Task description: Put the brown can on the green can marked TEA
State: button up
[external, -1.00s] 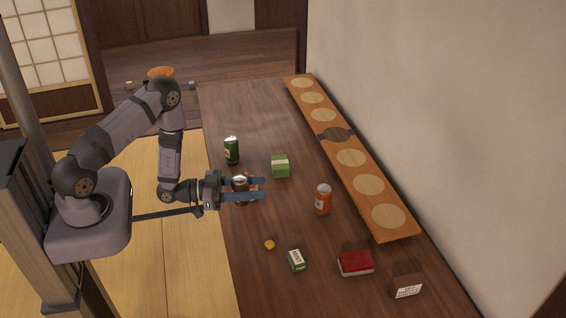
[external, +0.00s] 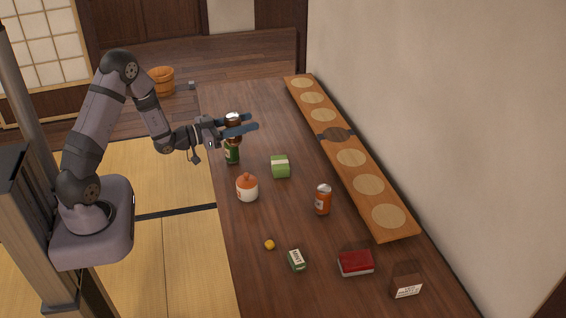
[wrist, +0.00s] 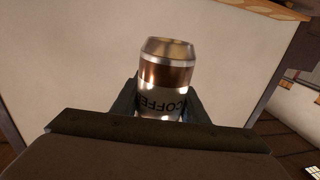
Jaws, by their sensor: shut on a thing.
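My gripper (external: 236,124) is shut on the brown can (external: 232,133), with a blue-grey finger on each side. In the wrist view, the brown can (wrist: 165,75) stands upright between the fingers, and its pale band reads COFFEE, upside down. The green can (external: 232,153) stands upright on the table at the back left, with its top hidden behind the brown can and gripper. In the external view the brown can appears directly above it; I cannot tell whether they touch. The green can's lettering is too small to read.
A white jar with an orange lid (external: 247,188), a green box (external: 280,166) and an orange can (external: 323,199) stand nearby. A yellow piece (external: 269,244), a mint box (external: 297,260), a red book (external: 356,262) and a brown box (external: 407,285) are nearer. A long board (external: 352,158) lies along the wall.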

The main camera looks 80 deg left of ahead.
jog(key=a+r+n+g+y, duration=0.35)
jog(key=a+n+y, duration=0.2)
jog(key=a, duration=1.05)
notch_tip(320, 180, down, 13)
jog(key=a+y+p, duration=0.2)
jog(key=shift+a, duration=0.25)
jog(key=shift+f, duration=0.15)
jog(key=o, duration=1)
jog(key=shift+o, duration=0.2)
jog(key=shift+r, duration=0.2)
